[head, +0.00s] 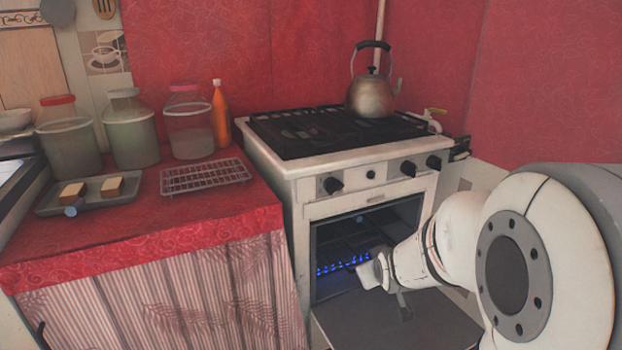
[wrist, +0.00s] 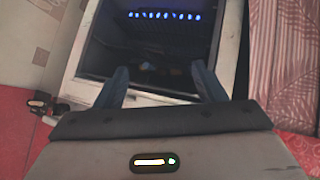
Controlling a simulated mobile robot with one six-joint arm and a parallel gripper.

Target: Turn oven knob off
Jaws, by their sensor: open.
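The white stove (head: 300,165) has a front panel with a dark left knob (head: 333,185), a smaller round control (head: 370,175), and two dark knobs (head: 408,168) (head: 433,162) on the right. Which one is the oven knob, and how each is set, I cannot tell. The oven door (head: 395,325) hangs open, and blue flames (head: 340,263) burn inside; they also show in the wrist view (wrist: 165,15). My gripper (wrist: 161,84) is open and empty in front of the oven opening, below the knobs. No knob shows in the wrist view; my arm partly hides the gripper in the head view.
A metal kettle (head: 371,97) stands on the hob's back right. The red-covered counter (head: 130,225) on the left holds jars, an orange bottle (head: 220,115), a wire rack (head: 205,176) and a tray (head: 60,205) with bread.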

